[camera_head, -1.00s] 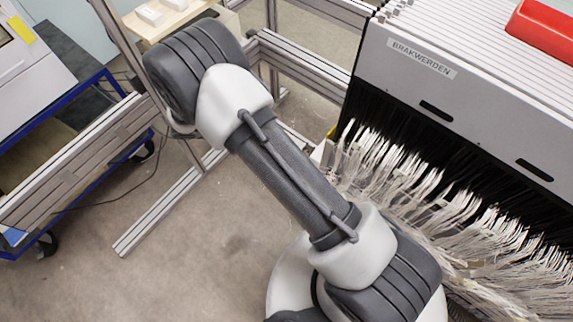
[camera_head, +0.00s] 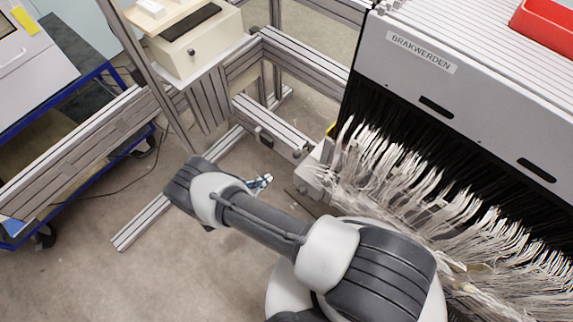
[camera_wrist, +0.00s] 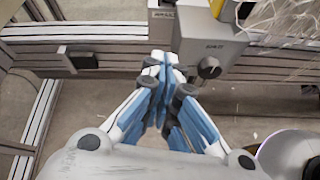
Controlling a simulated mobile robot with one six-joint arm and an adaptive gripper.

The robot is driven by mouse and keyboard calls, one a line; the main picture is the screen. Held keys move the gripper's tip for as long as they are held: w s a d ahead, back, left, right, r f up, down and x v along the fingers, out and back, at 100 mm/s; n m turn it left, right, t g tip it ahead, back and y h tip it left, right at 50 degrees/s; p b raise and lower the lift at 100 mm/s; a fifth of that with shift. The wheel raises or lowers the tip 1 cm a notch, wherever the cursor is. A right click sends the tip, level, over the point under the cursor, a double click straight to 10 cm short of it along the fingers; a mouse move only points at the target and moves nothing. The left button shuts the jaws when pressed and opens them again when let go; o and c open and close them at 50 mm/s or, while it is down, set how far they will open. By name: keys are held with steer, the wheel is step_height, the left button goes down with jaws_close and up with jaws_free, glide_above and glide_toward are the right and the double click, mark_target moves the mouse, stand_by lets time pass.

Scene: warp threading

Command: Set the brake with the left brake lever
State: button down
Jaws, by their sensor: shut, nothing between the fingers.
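My gripper (camera_wrist: 164,65) is shut and empty in the wrist view, its blue-and-white fingers together. Its fingertips overlap the lower left edge of a grey box (camera_wrist: 205,42) in that picture; I cannot tell whether they touch it. The box has a small label and a round black knob (camera_wrist: 208,67) on its face. A small dark fitting (camera_wrist: 83,61) sits on the aluminium rail to the left. I cannot tell which part is the left brake lever. In the head view my gripper (camera_head: 262,182) is low, left of the loom's front corner.
The grey loom housing (camera_head: 455,85) stands on the right with loose pale threads (camera_head: 400,190) hanging below it. Aluminium rails (camera_head: 290,65) run behind my gripper. A beige box (camera_head: 200,45) stands on a shelf at the back. Bare floor (camera_head: 110,270) is at lower left.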

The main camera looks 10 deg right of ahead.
steer(key=w+d+f+b, duration=0.1)
steer(key=w+d, duration=0.4)
steer(key=d, duration=0.5)
steer(key=shift+w+f+b, duration=0.3)
steer(key=shift+w+b, duration=0.1)
steer(key=shift+r, duration=0.1)
